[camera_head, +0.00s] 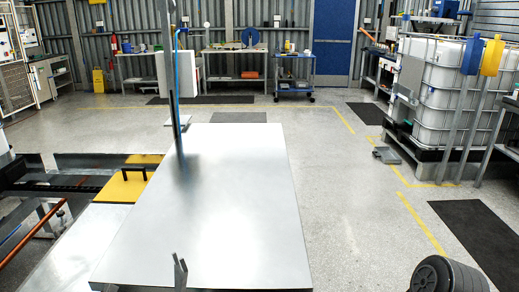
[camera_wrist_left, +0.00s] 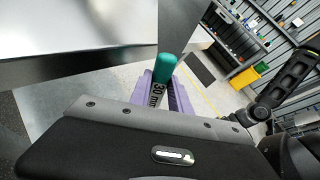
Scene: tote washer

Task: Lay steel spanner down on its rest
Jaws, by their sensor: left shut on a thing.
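My left gripper (camera_wrist_left: 164,88) shows in the left wrist view with purple fingers. It is shut on the steel spanner (camera_wrist_left: 166,66), whose teal end and dark band marked "30 mm" stick out past the fingers. The rest of the spanner is hidden behind the gripper body. In the head view a grey forked steel piece (camera_head: 180,272) stands up at the bottom edge, in front of the bench top; I cannot tell whether it is the spanner's jaw. I cannot make out the spanner's rest. My right gripper is not in view.
A bare steel bench top (camera_head: 235,210) fills the middle of the head view, with a post and blue hose (camera_head: 173,80) at its left side. A yellow plate with a black handle (camera_head: 123,186) lies left of it. Open floor (camera_head: 350,215) is to the right.

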